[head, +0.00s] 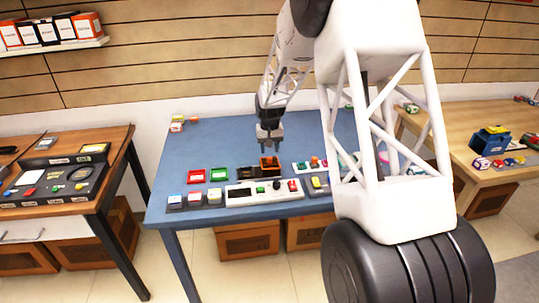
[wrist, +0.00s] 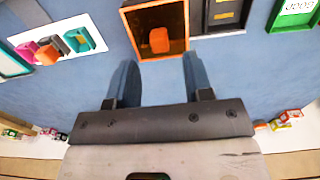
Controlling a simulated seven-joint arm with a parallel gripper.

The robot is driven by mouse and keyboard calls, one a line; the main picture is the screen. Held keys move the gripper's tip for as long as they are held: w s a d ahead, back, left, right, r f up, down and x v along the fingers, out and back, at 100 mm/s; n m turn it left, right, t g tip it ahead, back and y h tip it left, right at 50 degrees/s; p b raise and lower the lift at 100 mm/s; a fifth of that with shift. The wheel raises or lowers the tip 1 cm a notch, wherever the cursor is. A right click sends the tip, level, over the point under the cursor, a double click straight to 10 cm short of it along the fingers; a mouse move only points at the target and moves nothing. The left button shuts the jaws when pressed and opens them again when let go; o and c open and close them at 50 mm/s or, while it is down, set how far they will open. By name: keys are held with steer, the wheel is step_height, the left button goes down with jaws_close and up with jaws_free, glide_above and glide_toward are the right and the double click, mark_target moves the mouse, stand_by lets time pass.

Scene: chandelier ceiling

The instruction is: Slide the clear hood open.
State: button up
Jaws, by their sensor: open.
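My gripper (head: 270,143) hangs over the blue table with its fingers pointing down, just behind an orange-framed box (head: 269,162). In the wrist view my gripper (wrist: 160,75) is open, with bare blue surface between the fingers. The orange-framed box (wrist: 185,45) lies just beyond the fingertips there, and an orange block (wrist: 159,40) shows inside it. I cannot make out a clear hood for certain; the orange-framed box may carry a see-through cover. No contact between the fingers and the box shows.
A dark tray (wrist: 222,16) adjoins the orange-framed box. A green-framed tray (head: 218,175) and a red one (head: 195,176) stand left of it. A white control panel (head: 262,192) lies in front. A white board with coloured shapes (wrist: 52,43) is nearby. The blue table's back left is mostly clear.

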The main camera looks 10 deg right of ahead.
mark_target(269, 158)
steer(key=shift+r, duration=1.55)
steer(key=shift+r, duration=0.15)
steer(key=shift+r, duration=2.35)
steer(key=shift+c, duration=0.3)
jaws_close()
steer(key=shift+s+r, duration=0.1)
